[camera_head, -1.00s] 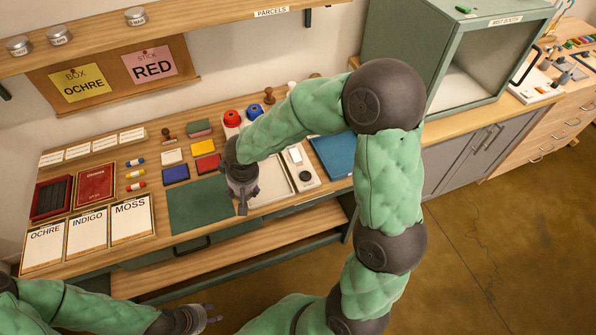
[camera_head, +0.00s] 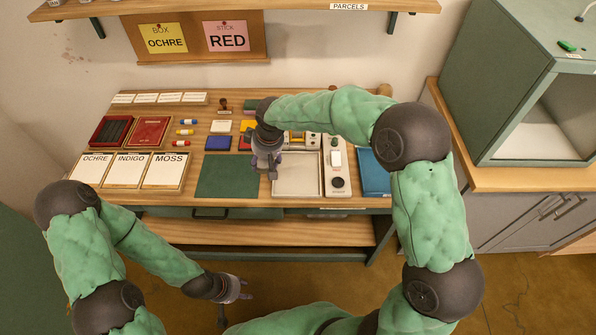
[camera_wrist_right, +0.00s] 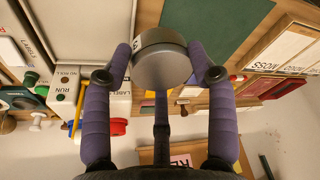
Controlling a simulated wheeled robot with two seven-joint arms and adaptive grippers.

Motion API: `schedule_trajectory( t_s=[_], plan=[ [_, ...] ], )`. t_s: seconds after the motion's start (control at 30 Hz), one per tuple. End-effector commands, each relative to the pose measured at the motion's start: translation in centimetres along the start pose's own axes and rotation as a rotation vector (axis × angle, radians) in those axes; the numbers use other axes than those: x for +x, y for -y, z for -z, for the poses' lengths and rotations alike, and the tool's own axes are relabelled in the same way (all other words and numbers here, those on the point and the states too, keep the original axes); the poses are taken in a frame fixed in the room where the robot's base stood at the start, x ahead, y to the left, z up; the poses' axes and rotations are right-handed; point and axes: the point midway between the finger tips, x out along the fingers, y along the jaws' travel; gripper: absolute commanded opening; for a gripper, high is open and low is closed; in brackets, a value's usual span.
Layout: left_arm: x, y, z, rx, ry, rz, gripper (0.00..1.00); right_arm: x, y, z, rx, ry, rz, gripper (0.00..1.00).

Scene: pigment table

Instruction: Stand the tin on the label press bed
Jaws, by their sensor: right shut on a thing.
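My right gripper (camera_head: 268,172) hangs over the table between the green mat and the pale tray. In the right wrist view, its purple fingers (camera_wrist_right: 165,65) are shut on a round grey tin (camera_wrist_right: 160,66), of which a flat end and a bit of pale label show. The label press (camera_wrist_right: 118,102), a white block lettered "LABEL", shows beyond the fingers in that view, with a yellow part beside it. In the head view the press (camera_head: 300,138) is partly hidden behind my right arm, and its bed is not clear. My left gripper (camera_head: 235,292) is empty and open, in front of the table.
The green mat (camera_head: 226,176) is bare. The pale tray (camera_head: 297,176) lies right of my gripper, then a white device (camera_head: 338,180) and a blue pad (camera_head: 373,172). A shelf (camera_head: 290,6) runs above.

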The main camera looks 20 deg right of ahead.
Motion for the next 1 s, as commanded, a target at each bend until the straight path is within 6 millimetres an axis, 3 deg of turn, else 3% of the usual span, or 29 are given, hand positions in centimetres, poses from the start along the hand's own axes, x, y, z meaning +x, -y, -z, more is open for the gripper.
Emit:
schedule_trajectory(
  t_s=[0.3, 0.5, 0.87, 1.0],
  plan=[
    [1.6, 0.6, 0.0, 0.000, 0.001, 0.000, 0.40, 2.7, -6.9, -2.5, 0.008, 0.000, -0.002, 0.24],
    [2.6, 0.9, 0.1, 0.000, 0.001, 0.000, 0.40, 5.8, -9.4, -4.0, 0.006, 0.001, -0.001, 0.24],
    [3.2, 1.1, 0.1, 0.000, 0.001, 0.000, 0.40, 7.7, -11.2, -5.0, 0.003, 0.000, -0.001, 0.24],
    [3.8, 1.3, 0.1, 0.000, 0.001, 0.000, 0.40, 9.6, -11.4, -5.6, 0.003, 0.002, 0.000, 0.24]
  ],
)
